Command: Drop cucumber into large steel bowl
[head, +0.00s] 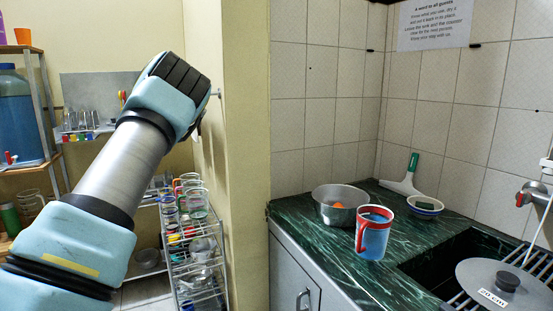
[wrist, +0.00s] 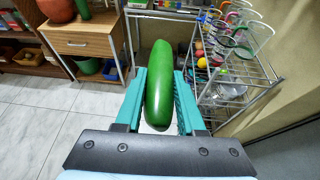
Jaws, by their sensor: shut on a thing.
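In the wrist view, my gripper (wrist: 160,107) is shut on a long green cucumber (wrist: 158,75), held lengthwise between its teal fingers. The floor and a rack lie beyond it. In the head view my arm reaches up at the left, and neither the fingers nor the cucumber can be seen there. The bowl is apart from my gripper.
A blue mug with red trim (head: 373,235) stands just right of the bowl. A small bowl (head: 425,207), a squeegee (head: 408,178) and the sink with a lid (head: 505,285) are further right. A wire rack of mugs (head: 195,250) stands left of the wall edge (head: 245,150).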

